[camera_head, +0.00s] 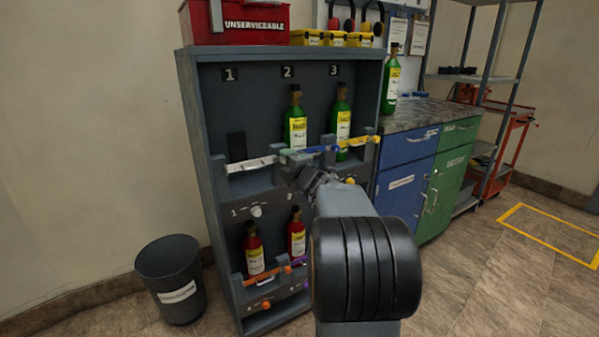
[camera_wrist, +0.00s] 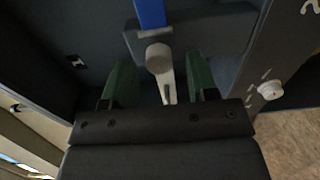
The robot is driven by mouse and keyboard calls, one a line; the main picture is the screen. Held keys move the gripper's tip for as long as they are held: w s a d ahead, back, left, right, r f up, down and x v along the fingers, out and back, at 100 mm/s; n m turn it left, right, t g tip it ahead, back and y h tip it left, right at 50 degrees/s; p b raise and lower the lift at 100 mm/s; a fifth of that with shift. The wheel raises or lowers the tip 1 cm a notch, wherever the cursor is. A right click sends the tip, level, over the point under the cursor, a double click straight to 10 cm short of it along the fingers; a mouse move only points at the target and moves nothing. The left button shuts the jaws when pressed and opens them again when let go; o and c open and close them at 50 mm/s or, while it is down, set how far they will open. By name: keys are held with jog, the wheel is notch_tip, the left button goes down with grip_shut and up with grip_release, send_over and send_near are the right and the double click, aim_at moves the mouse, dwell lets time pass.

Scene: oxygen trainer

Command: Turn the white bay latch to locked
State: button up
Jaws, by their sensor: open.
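The white bay latch (camera_head: 250,163) is a flat bar lying roughly level across the front of bay 1 in the head view. Bay 1 holds no bottle. In the wrist view the white latch (camera_wrist: 166,82) runs from a round grey knob between my two green fingers. My gripper (camera_head: 292,162) is open at the right end of the latch, and it also shows in the wrist view (camera_wrist: 161,88). A finger lies on each side of the bar with visible gaps. Part of the bar is hidden behind my gripper's body in the wrist view.
A blue latch (camera_head: 322,150) and yellow latch (camera_head: 358,141) cross bays 2 and 3 in front of green bottles. A white round knob (camera_head: 256,211) sits below bay 1, also in the wrist view (camera_wrist: 271,90). Red bottles stand below. A bin (camera_head: 170,268) stands left.

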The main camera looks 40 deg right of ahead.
jog(key=s+a+p, duration=0.1)
jog(key=s+p, duration=0.1)
jog(key=s, duration=1)
jog(key=shift+a, duration=0.4)
jog(key=shift+s, duration=0.1)
jog(key=shift+r, duration=0.1)
jog(key=a+r+m+g+h+p, duration=0.3)
jog(key=a+r+m+g+p, duration=0.25)
jog(key=r+m+p, duration=0.8)
jog(key=s+a+r+m+g+y+p, duration=0.1)
jog(key=s+a+g+y+p, duration=0.2)
jog(key=s+a+p, duration=0.3)
jog(key=s+a+r+m+g+y+p, duration=0.1)
jog(key=s+a+g+p, duration=0.4)
jog(key=a+p, duration=0.7)
jog(key=shift+s+a+r+m+g+y, duration=0.4)
jog(key=shift+s+a+m+y, duration=0.25)
jog(key=shift+y, duration=0.25)
jog(key=shift+w, duration=0.1)
